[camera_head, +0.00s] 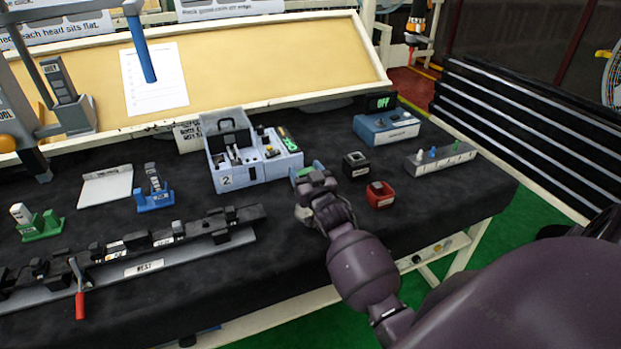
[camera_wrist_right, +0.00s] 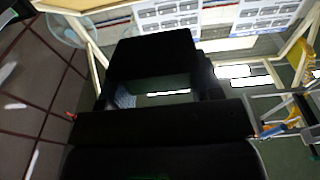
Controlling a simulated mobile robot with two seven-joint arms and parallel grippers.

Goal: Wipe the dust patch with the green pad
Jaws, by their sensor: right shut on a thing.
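My right gripper (camera_head: 316,186) is over the black table mat, just right of the white-blue parts tray. It is shut on the green pad (camera_head: 307,170), which shows only as a small green and blue edge behind the fingers. Most of the pad is hidden by the gripper. In the right wrist view the dark fingers (camera_wrist_right: 152,95) fill the middle and the pad cannot be made out. I cannot make out a dust patch on the dark mat. My left gripper is in neither view.
The parts tray (camera_head: 228,182) stands left of the gripper. A black box (camera_head: 356,165) and a red box (camera_head: 380,195) stand close on its right. A blue device (camera_head: 386,129) and a grey peg rack (camera_head: 440,160) are farther right. A long clamp rail (camera_head: 140,255) lies front left.

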